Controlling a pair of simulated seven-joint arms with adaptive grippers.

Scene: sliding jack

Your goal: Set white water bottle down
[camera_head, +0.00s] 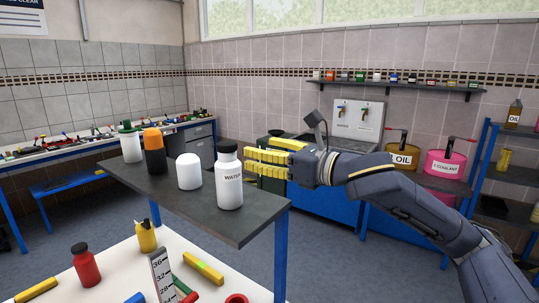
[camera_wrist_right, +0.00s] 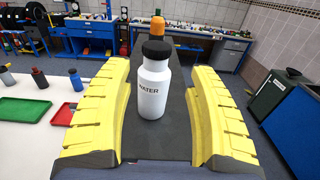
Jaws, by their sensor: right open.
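The white water bottle (camera_head: 229,180) with a black cap stands upright near the right end of a dark grey shelf (camera_head: 215,215) in the head view. My right gripper (camera_head: 262,162) is just to the right of the bottle at its upper height. In the right wrist view the bottle (camera_wrist_right: 154,85) stands between the two yellow fingers of my right gripper (camera_wrist_right: 160,140), with a visible gap on each side. The fingers are apart and do not touch it. My left gripper is in neither view.
Left of the bottle on the shelf stand a white rounded container (camera_head: 189,173), an orange-capped dark bottle (camera_head: 154,152) and a green-capped white bottle (camera_head: 130,143). Below is a white table with a red bottle (camera_head: 86,267), a yellow bottle (camera_head: 145,237) and a ruler (camera_head: 162,276).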

